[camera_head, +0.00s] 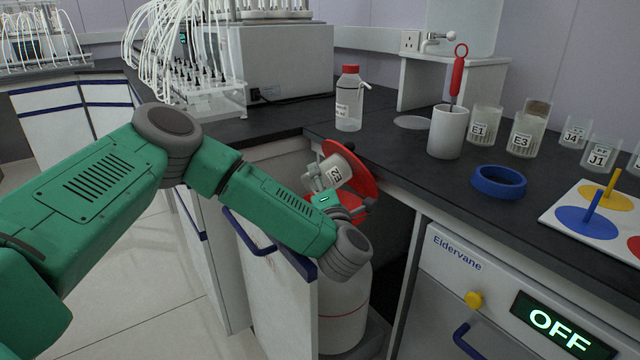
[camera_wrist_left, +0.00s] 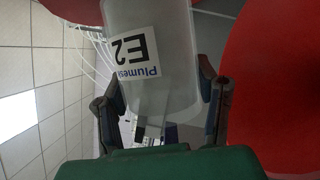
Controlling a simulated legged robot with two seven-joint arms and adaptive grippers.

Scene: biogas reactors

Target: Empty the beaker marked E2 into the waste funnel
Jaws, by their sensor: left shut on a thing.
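The beaker marked E2 (camera_head: 343,164) is clear with a white label. It is held strongly tilted at the red waste funnel (camera_head: 365,178), in front of its wide red bowl. My left gripper (camera_head: 322,184) is shut on the beaker. In the left wrist view the beaker (camera_wrist_left: 172,30) sits between the two fingers of the gripper (camera_wrist_left: 162,88), its E2 label upside down, with red funnel surface (camera_wrist_left: 275,80) to the right. I cannot see any liquid or stream. Where the beaker's mouth lies over the funnel is hard to tell. My right gripper is not in view.
The funnel stands over a white container (camera_head: 345,310) in an open cabinet, its door (camera_head: 275,290) swung out. A red-capped bottle (camera_head: 349,100) stands on the counter above. Beakers E1 (camera_head: 484,125) and E3 (camera_head: 526,135), a white cup (camera_head: 447,135) and a blue ring (camera_head: 499,181) are at right.

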